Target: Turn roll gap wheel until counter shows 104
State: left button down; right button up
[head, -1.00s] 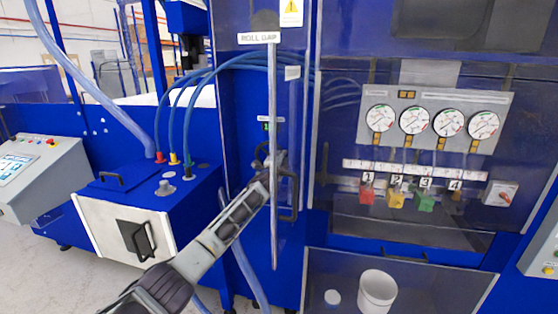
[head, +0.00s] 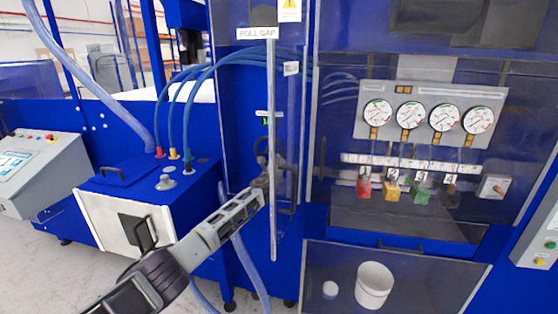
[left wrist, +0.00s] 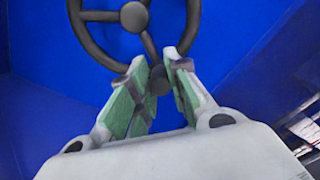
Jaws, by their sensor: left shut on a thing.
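The roll gap wheel is a dark handwheel on the blue machine panel; its hub and rim show at the top of the left wrist view (left wrist: 134,17). In the head view the wheel (head: 262,160) is partly hidden by my gripper and a vertical grey bar. My left gripper (left wrist: 160,80) is shut on the wheel's dark knob (left wrist: 159,86) at the lower part of the rim. In the head view the left gripper (head: 264,184) reaches the wheel from the lower left. The counter (head: 266,121) is a small green display above the wheel; its digits are too small to read. My right gripper is out of view.
A "ROLL GAP" label (head: 257,33) sits above. The vertical grey bar (head: 272,220) stands close to the gripper. Blue hoses (head: 185,115) run at the left, and several gauges (head: 411,115) are at the right. A white bucket (head: 374,285) sits lower right.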

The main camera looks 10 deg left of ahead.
pick_arm(q)
jog(key=shift+a+f+m, duration=0.3)
jog(key=shift+a+m, duration=0.05)
jog(key=shift+m, duration=0.5)
jog(key=shift+a+f+m, duration=0.3)
jog(key=shift+m, duration=0.55)
jog(key=c, duration=1.3)
grip_release()
jog(key=shift+s, duration=0.1)
jog(key=shift+s+a+f, duration=0.1)
jog(key=shift+s+a, duration=0.05)
jog(key=shift+s, duration=2.8)
jog(key=shift+s+a, duration=0.1)
jog(key=shift+s, duration=2.8)
